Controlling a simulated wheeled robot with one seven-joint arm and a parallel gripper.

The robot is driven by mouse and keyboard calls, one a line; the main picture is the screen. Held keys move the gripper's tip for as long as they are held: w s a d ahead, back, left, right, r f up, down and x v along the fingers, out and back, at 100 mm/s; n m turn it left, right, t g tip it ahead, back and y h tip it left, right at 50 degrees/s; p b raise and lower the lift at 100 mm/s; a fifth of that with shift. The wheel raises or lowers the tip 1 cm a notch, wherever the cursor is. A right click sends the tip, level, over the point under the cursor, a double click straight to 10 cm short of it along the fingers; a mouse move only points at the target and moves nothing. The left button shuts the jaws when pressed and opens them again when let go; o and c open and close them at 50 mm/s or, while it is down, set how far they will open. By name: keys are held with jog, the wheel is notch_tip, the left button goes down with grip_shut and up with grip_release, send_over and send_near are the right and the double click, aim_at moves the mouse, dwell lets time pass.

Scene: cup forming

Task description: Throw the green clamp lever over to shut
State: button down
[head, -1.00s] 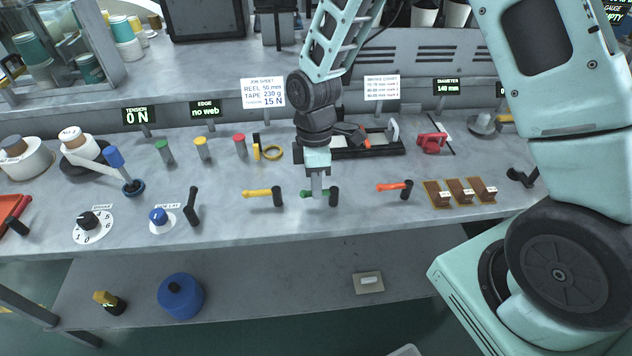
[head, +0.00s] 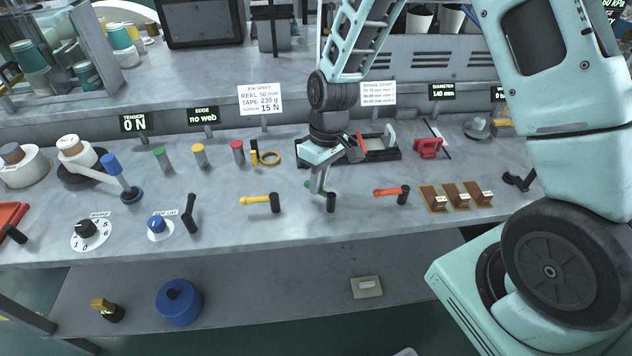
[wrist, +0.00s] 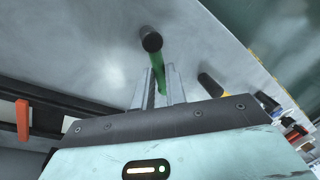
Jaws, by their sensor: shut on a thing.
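The green clamp lever (head: 310,186) is on the bench top, between a yellow lever and an orange-red lever. Its black upright end (head: 331,202) stands to the right and nearer the bench's front edge. My gripper (head: 318,189) points down at the green arm and covers part of it. In the wrist view, the two grey fingers of my gripper (wrist: 161,75) are on either side of the green lever (wrist: 157,64), shut on it. The black end (wrist: 151,39) sticks out beyond the fingertips. The lever's other end is hidden by the gripper.
The yellow lever (head: 256,199) is to the left and the orange-red lever (head: 388,192) to the right, both close by. A black fixture (head: 378,155) stands behind my gripper. Brown blocks (head: 458,196) lie farther right. The bench front (head: 300,225) is clear.

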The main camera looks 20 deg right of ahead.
jog(key=m, duration=0.1)
jog(key=d+m, duration=0.1)
jog(key=m, duration=0.1)
jog(key=m+t, duration=0.1)
jog(key=shift+w+d+r+m, duration=0.1)
jog(key=shift+w+d+m, duration=0.15)
jog(key=shift+m, duration=0.05)
jog(key=shift+s+d+m+t, duration=0.15)
jog(key=shift+d+m, duration=0.25)
jog(key=shift+m, duration=0.7)
jog(key=shift+d+m+t, duration=0.25)
jog(key=shift+d+m, duration=0.1)
jog(key=shift+m, duration=0.75)
jog(key=c, duration=1.4)
grip_release()
jog(key=shift+s, duration=0.1)
jog(key=shift+c, duration=0.2)
jog(key=s+d+r+b, duration=0.1)
jog(key=d+r, duration=0.2)
jog(key=r, duration=1.4)
jog(key=shift+d, duration=0.15)
jog(key=s+a+n, duration=0.5)
jog(key=s+a, duration=0.2)
jog(key=s, duration=0.3)
jog(key=s+a+n+h, duration=0.1)
jog(key=s+a+n, duration=0.5)
jog(key=s, duration=0.5)
jog(key=shift+s+a+f+g, duration=0.25)
jog(key=shift+a+g, duration=0.15)
jog(key=shift+a, duration=0.6)
